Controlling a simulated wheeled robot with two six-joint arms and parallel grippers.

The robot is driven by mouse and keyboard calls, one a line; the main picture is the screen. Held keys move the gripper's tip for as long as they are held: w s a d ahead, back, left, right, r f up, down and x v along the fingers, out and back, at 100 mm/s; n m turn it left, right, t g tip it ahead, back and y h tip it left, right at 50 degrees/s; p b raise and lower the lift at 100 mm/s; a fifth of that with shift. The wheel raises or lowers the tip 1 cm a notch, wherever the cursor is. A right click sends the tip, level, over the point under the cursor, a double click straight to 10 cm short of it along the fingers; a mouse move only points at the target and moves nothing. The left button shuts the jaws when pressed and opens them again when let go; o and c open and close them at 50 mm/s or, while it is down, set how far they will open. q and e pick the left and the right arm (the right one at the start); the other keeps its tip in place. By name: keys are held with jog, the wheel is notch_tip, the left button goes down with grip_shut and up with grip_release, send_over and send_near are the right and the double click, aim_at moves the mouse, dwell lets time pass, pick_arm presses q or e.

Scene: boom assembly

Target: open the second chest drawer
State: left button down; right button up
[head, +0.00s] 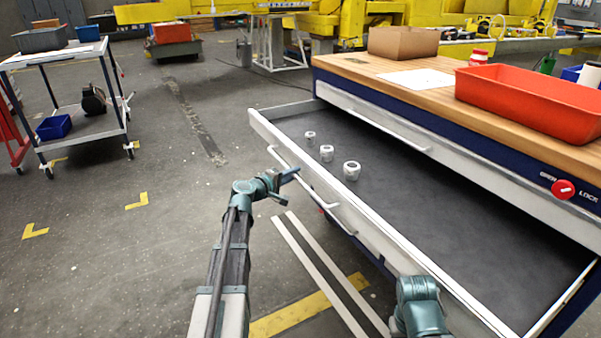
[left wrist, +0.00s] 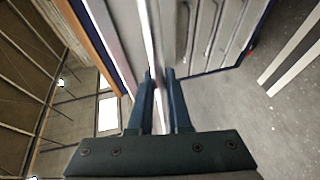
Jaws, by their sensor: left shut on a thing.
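The chest's second drawer (head: 440,215) is pulled far out below the closed top drawer (head: 375,128). It has a white front, a dark floor and a long white handle (head: 318,188). My left gripper (head: 290,176) is at the far part of that handle, shut on it. In the left wrist view the two fingers (left wrist: 160,78) close around the blurred pale bar. Of my right arm only a teal link shows at the bottom of the head view; its fingers are out of sight.
Several small white fittings (head: 327,153) lie in the drawer. On the wooden top (head: 350,65) are a red bin (head: 530,100), a brown box (head: 403,43) and a white sheet. A red lock knob (head: 563,189) is on the right. A trolley (head: 85,105) stands left; the floor between is clear.

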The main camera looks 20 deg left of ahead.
pick_arm(q)
jog(key=shift+s+a, duration=0.2)
jog(key=shift+s, duration=0.15)
jog(key=c, duration=0.9)
grip_release()
jog(key=shift+o, duration=0.2)
jog(key=p+v, duration=0.2)
jog(key=v, duration=1.1)
jog(key=shift+s, duration=0.35)
jog(key=shift+a, duration=0.1)
